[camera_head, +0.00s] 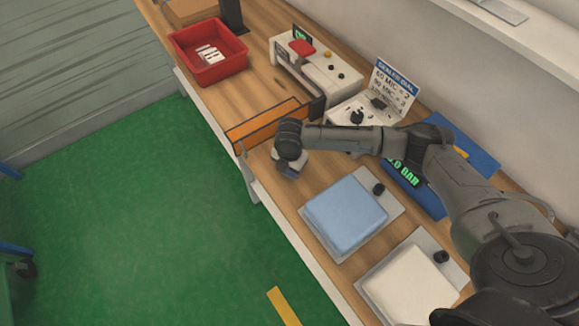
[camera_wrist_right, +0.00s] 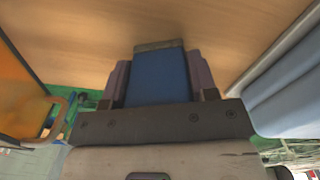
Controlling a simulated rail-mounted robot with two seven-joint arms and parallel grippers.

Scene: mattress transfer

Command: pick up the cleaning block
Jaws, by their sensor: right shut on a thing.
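My right gripper (camera_head: 288,171) is over the wooden bench, between an orange-edged frame and a light blue pad. In the right wrist view, the right gripper (camera_wrist_right: 160,88) is shut on a blue block with a grey-brown edge, the cleaning block (camera_wrist_right: 158,78). The block sits between the two fingers, with the wooden bench top beyond it. I cannot tell whether the block touches the bench. In the head view the arm and wrist hide most of the block. My left gripper is not in view.
The wooden bench (camera_head: 252,88) carries a red bin (camera_head: 213,71), a white machine with a red button (camera_head: 316,66), a dial unit (camera_head: 362,110), an orange frame (camera_head: 264,125), a light blue pad (camera_head: 345,210) and a white pad (camera_head: 411,287). Green floor (camera_head: 130,220) lies left.

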